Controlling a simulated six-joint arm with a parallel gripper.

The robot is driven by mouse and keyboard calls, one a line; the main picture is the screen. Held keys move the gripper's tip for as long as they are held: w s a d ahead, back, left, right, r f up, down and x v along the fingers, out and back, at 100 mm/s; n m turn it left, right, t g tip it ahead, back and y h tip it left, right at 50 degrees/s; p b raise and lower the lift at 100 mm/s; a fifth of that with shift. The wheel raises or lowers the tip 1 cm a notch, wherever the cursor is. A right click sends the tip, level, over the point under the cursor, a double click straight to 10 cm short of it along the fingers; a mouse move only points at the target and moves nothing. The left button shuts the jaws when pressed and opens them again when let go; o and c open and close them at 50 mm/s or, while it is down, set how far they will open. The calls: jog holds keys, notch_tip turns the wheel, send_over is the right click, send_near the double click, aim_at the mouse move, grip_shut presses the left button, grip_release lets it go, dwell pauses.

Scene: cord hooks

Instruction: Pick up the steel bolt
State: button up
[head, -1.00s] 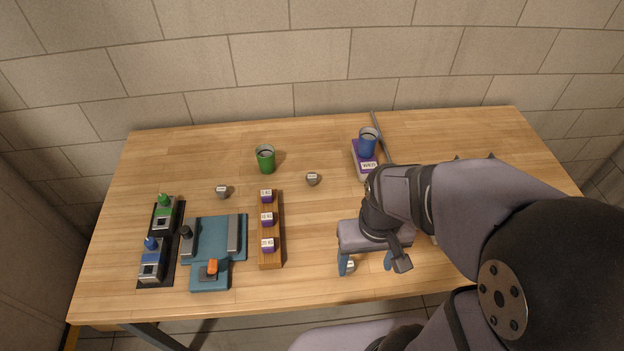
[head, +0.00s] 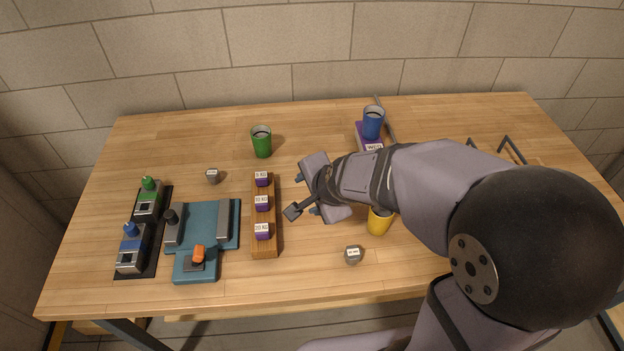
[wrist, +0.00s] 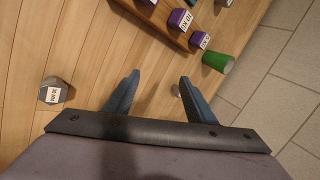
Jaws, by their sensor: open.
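Several small grey metal pieces with white labels are in view; the labels are too small to tell which is the steel bolt. One grey piece (head: 353,255) lies near the table's front, and another grey piece (head: 212,176) lies left of the green cup. In the wrist view, a labelled grey piece (wrist: 53,92) lies left of my gripper. My gripper (wrist: 160,80) is open and empty above the table, right of the wooden block rack in the head view.
The wooden rack (head: 264,246) holds purple labelled blocks. A green cup (head: 261,142) stands behind it. A yellow cup (head: 379,220) stands partly behind my arm, and a blue cup (head: 373,122) stands at the back. A teal fixture (head: 205,240) is left.

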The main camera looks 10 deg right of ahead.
aim_at(306, 191)
jog(key=w+f+m+t+b, duration=0.1)
jog(key=w+m+b, duration=0.1)
jog(key=m, duration=0.1)
jog(key=w+a+f+m+t+b, duration=0.1)
jog(key=w+m+b, duration=0.1)
jog(key=w+m, duration=0.1)
jog(key=w+a+f+m+t+h+b, duration=0.1)
jog(key=w+m+b, duration=0.1)
jog(key=m+b, duration=0.1)
jog(key=shift+w+f+m+t, duration=0.3)
jog(key=shift+f+m+t, duration=0.05)
jog(key=shift+m+t, duration=0.05)
jog(key=w+f+m+h+b, duration=0.1)
jog(key=m+b, duration=0.1)
jog(key=m, duration=0.2)
jog(key=w+d+f+m+t+h+b, duration=0.1)
jog(key=m+b, duration=0.2)
jog(key=w+f+m+t+h+b, duration=0.1)
jog(key=m+b, duration=0.1)
jog(key=m, duration=0.2)
jog(key=shift+w+d+m, duration=0.15)
jog(key=shift+w+m, duration=0.1)
jog(key=shift+m, duration=0.05)
jog(key=m+b, duration=0.1)
jog(key=d+m+h+b, duration=0.1)
jog(key=m, duration=0.1)
jog(key=shift+f, duration=0.35)
jog(key=shift+d+m+h, duration=0.15)
jog(key=shift+m+h, duration=0.25)
jog(key=shift+m, duration=0.4)
